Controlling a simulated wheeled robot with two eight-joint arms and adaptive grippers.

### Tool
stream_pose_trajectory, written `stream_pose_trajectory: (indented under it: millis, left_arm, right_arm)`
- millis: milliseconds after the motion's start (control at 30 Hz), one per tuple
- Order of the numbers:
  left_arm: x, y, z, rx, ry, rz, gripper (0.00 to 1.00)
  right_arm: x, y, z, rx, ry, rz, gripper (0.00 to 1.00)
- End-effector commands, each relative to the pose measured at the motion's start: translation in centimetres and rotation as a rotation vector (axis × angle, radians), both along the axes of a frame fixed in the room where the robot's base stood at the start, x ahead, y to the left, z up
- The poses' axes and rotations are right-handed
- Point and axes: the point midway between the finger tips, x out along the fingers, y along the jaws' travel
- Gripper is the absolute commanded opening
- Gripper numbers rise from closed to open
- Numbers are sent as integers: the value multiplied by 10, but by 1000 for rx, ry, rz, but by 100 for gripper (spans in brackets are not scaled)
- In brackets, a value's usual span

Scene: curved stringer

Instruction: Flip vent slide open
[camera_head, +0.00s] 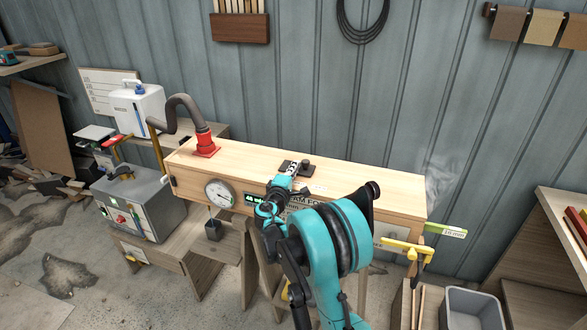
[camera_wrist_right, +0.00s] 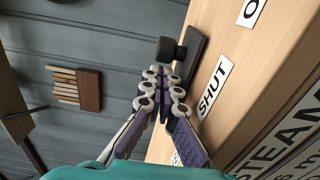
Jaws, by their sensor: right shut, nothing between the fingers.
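The vent slide (camera_head: 306,165) is a dark plate with a black knob on top of the long wooden steam box (camera_head: 370,184). In the right wrist view the black knob (camera_wrist_right: 167,50) stands on the dark plate (camera_wrist_right: 196,49), beside a white SHUT label (camera_wrist_right: 215,89). Another label, cut off and showing an O (camera_wrist_right: 251,10), lies farther up. My right gripper (camera_head: 292,168) is over the box top at the slide. Its fingers (camera_wrist_right: 165,72) are shut and empty, with the tips close to the knob. I cannot tell whether they touch it. My left gripper is not in view.
A red fitting (camera_head: 205,146) with a grey hose (camera_head: 183,103) stands on the box's left end. A round gauge (camera_head: 220,193) is on its front. A yellow clamp (camera_head: 405,248) and a green strip (camera_head: 445,229) stick out at the right. The box top right of the slide is clear.

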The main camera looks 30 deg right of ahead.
Motion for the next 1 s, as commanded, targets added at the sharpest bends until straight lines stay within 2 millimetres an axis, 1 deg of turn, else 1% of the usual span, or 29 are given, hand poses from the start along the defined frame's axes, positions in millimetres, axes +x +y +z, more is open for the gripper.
stream_pose_trajectory:
  millis: [67, 300, 433, 533, 833, 1000]
  left_arm:
    - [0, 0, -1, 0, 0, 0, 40]
    - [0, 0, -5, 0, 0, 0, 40]
    - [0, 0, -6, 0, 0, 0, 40]
    - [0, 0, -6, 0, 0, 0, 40]
    - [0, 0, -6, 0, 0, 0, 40]
    - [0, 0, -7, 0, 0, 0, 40]
  right_arm:
    - [-4, -4, 0, 0, 0, -1, 0]
    - [-43, -37, -1, 0, 0, -4, 0]
    - [-56, -48, 0, 0, 0, -2, 0]
    - [-58, -50, 0, 0, 0, -1, 0]
    - [-58, -50, 0, 0, 0, -3, 0]
    - [-53, -46, -1, 0, 0, -1, 0]
